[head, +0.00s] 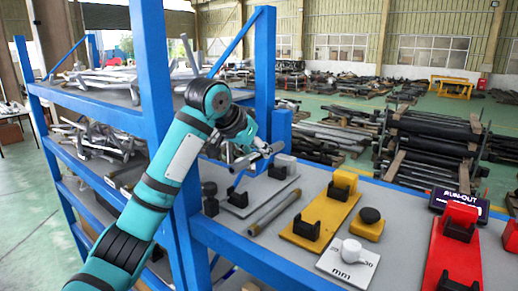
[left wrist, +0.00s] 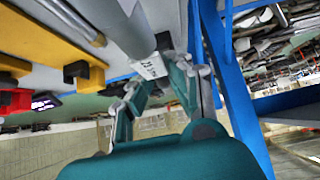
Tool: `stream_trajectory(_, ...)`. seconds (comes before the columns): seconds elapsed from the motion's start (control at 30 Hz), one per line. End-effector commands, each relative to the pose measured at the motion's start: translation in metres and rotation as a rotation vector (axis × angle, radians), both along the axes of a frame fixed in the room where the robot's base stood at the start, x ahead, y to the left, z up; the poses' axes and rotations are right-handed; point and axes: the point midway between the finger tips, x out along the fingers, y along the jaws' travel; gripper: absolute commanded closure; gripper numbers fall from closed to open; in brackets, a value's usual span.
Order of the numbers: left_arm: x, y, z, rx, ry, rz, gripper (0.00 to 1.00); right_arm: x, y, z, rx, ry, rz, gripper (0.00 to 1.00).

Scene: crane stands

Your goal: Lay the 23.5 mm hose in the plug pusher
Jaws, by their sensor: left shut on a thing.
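My left gripper (head: 250,150) is at the end of the teal arm, above the far left part of the grey bench. It is shut on a grey hose (head: 262,156), held above the bench. In the left wrist view the hose (left wrist: 140,30) runs up out of the picture, and a white tag with "23" readable (left wrist: 148,66) is between the fingers (left wrist: 150,95). The gripper hides part of the hose. No station is labelled plug pusher; a yellow plate (head: 313,243) with black cradles and a yellow block (head: 342,185) stands right of the gripper. My right gripper is not in view.
Another tube (head: 273,212) lies on the bench. A grey plate with a black cradle (head: 238,198) is near the gripper. A blue rack post (head: 163,90) rises left.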

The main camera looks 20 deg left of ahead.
Motion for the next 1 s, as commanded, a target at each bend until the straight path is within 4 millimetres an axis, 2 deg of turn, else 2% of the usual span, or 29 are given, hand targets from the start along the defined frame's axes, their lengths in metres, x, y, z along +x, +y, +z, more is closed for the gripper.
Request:
stream_trajectory(0.5,0.0,0.001,-0.049,-0.001,-0.002,0.001,1.0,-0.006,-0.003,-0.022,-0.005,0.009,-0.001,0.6)
stream_trajectory(0.7,0.0,0.001,-0.056,-0.001,-0.004,0.001,1.0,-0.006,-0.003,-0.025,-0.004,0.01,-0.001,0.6)
stream_trajectory(1.0,0.0,0.0,-0.056,-0.001,-0.004,0.001,1.0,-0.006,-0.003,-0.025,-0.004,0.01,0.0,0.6)
